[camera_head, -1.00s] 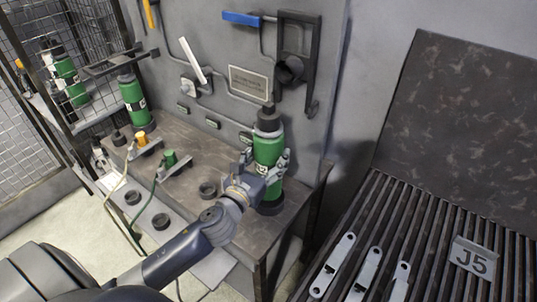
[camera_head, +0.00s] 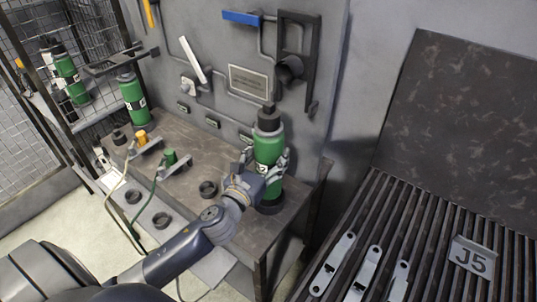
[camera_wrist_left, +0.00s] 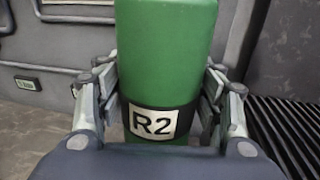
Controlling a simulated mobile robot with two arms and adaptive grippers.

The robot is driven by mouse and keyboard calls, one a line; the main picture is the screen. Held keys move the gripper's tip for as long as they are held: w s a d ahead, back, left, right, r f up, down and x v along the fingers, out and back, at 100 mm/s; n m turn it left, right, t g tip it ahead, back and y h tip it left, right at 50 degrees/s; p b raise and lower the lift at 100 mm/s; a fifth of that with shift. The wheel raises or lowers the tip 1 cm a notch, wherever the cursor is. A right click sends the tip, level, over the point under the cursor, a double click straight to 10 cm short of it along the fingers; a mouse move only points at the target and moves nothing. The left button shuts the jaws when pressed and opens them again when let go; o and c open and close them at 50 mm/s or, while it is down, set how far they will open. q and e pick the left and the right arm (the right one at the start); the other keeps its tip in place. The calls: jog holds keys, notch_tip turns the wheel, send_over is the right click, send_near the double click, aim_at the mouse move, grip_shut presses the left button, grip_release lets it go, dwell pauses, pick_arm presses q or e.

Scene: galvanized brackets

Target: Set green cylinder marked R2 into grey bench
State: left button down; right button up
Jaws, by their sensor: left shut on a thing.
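The green cylinder (camera_head: 268,148) has a black cap and a black base and stands upright at the right end of the grey bench (camera_head: 180,190). In the left wrist view the cylinder (camera_wrist_left: 165,60) shows a black band with a white R2 label. My left gripper (camera_head: 270,160) is shut on its middle, with a finger on each side. The cylinder's base is at or very near the bench top; I cannot tell whether it sits in a ring. My right gripper is not in view.
Another green cylinder (camera_head: 133,98) stands at the bench's back left, and more are on a rack (camera_head: 68,80). Black rings (camera_head: 208,189) and valve fittings (camera_head: 170,158) are on the bench. A slatted surface (camera_head: 420,240) with metal brackets (camera_head: 338,262) lies right.

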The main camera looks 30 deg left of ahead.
pick_arm(q)
jog(key=shift+f+b, duration=1)
jog(key=shift+f, duration=0.4)
jog(key=shift+f+b, duration=0.95)
jog(key=shift+b, duration=0.05)
jog(key=shift+c, duration=1.8)
grip_release()
jog(key=shift+s, duration=0.1)
jog(key=shift+f, duration=0.1)
jog(key=shift+f, duration=0.35)
jog(key=s, duration=1.2)
jog(key=shift+d+r, duration=0.15)
jog(key=shift+r, duration=0.15)
